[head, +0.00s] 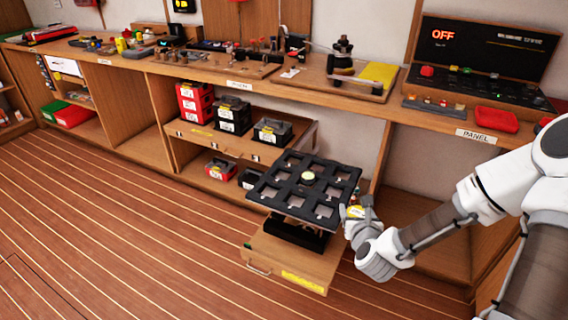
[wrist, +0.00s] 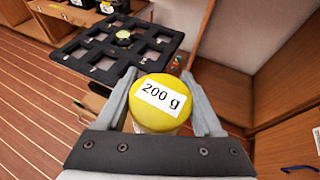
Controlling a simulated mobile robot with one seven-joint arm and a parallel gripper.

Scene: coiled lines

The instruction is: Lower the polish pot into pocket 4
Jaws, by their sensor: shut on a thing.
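The polish pot (wrist: 158,103) has a round yellow lid with a white label reading "200 g". My gripper (head: 356,209) is shut on it, with one finger on each side in the wrist view. In the head view the pot's yellow top (head: 356,212) shows between the fingers. The black pocketed tray (head: 283,207) has several square pockets and lies to the left of my gripper. It also shows ahead of the pot in the wrist view (wrist: 90,72). The pot is apart from the tray, off its right side. I cannot read any pocket numbers.
A round pale-topped item (head: 308,176) sits in a middle pocket of the tray. A wooden drawer (head: 290,265) is pulled out below it. The workbench (head: 330,98) and shelf with toolboxes (head: 235,114) stand behind. The floor to the left is clear.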

